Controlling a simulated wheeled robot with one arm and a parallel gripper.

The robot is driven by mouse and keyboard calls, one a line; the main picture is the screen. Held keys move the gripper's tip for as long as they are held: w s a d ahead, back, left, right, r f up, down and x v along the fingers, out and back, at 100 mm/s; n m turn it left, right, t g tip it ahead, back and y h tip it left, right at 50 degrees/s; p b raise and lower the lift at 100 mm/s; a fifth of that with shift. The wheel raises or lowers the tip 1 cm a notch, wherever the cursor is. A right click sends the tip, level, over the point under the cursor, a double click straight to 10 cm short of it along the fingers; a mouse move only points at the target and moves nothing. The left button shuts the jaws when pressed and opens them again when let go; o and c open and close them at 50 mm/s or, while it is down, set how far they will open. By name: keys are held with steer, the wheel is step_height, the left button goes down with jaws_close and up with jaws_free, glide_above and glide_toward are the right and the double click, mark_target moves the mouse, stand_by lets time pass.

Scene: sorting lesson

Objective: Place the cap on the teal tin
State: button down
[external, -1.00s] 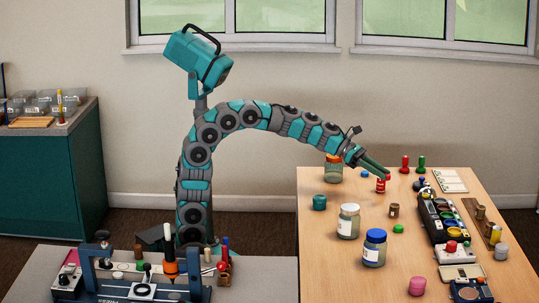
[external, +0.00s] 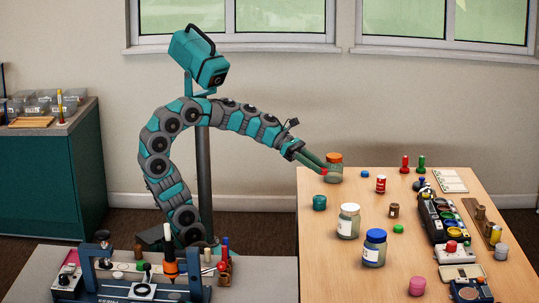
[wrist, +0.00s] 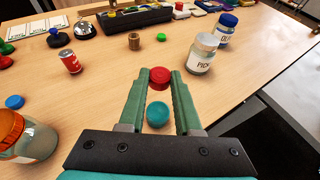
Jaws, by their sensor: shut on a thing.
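My gripper (external: 323,169) is shut on a small round red cap (wrist: 160,76), held at its fingertips above the table. The cap also shows as a red spot in the external view (external: 324,172). The teal tin (external: 319,202) is a small round tin standing near the table's left edge. In the wrist view the teal tin (wrist: 158,114) shows between my fingers, below the cap in the picture. The cap is apart from the tin.
An orange-lidded jar (external: 334,168) stands close by my fingers in the external view. A red can (external: 381,184), a blue cap (external: 364,173), a white-lidded jar (external: 348,221) and a blue-lidded jar (external: 374,248) stand around. Bare table (external: 318,255) lies at front left.

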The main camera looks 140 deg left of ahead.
steer(key=shift+s+d+f+b, duration=0.1)
steer(key=shift+f+b, duration=0.2)
steer(key=shift+f, duration=1.05)
steer(key=shift+w+d+f+b, duration=0.1)
steer(key=shift+f+b, duration=0.15)
steer(key=shift+f, duration=1.1)
steer(key=shift+s+d+f+b, duration=0.1)
steer(key=shift+f+b, duration=0.2)
steer(key=shift+f, duration=1.05)
steer(key=shift+f, duration=0.1)
steer(key=c, duration=0.6)
jaws_free()
